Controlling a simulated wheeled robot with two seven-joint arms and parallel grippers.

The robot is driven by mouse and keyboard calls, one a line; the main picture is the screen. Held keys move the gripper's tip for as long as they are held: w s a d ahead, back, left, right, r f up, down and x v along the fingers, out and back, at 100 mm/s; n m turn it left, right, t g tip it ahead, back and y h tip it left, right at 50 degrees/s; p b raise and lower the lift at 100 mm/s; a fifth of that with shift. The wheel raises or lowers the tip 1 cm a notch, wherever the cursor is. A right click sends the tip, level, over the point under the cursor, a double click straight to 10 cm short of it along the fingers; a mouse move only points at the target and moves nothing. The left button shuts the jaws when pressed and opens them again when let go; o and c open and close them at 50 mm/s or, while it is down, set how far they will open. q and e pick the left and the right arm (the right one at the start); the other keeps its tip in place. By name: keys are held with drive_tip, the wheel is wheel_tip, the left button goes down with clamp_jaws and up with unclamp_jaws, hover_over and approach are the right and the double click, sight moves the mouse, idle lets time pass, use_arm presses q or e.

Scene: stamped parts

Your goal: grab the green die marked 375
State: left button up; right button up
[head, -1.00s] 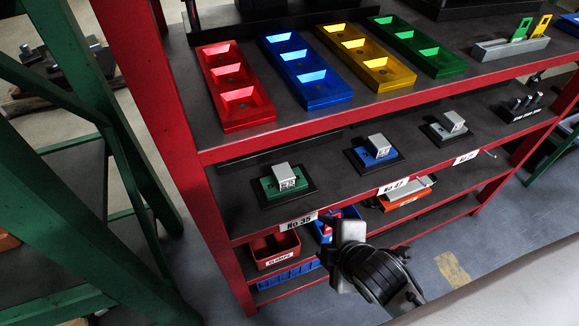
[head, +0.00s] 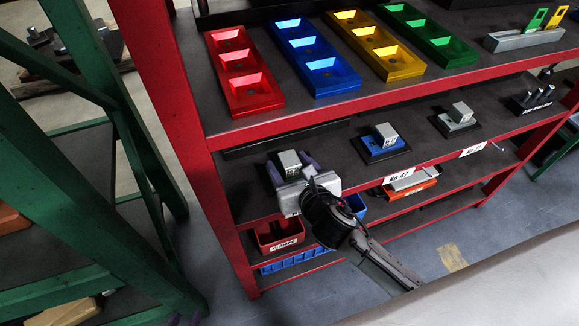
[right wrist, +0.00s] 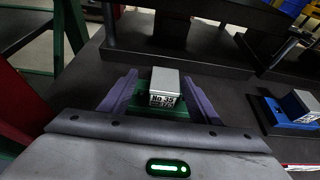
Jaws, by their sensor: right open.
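The green die is a light grey block (right wrist: 165,86) on a green base (right wrist: 145,108). Small print on the block's front seems to include 375. It sits on the middle shelf; in the head view its grey top (head: 289,159) shows just beyond my right gripper (head: 291,167). My right gripper is open, its two purple fingers on either side of the die, with gaps visible in the right wrist view. The die's lower part is hidden by the gripper in the head view.
A blue die (head: 383,142) and a grey die (head: 459,117) stand on black pads further right on the same shelf. A red post (head: 180,100) stands to the left. A red bin (head: 278,240) is below.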

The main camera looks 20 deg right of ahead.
sight(285, 154)
drive_tip(key=shift+d+b+x, duration=0.2)
drive_tip(key=shift+x, duration=1.35)
drive_tip(key=shift+d+b+x, duration=0.15)
drive_tip(key=shift+d+x, duration=0.05)
drive_tip(key=shift+x, duration=1.35)
clamp_jaws()
drive_tip(key=shift+w+r, duration=0.1)
drive_tip(key=shift+r, duration=0.15)
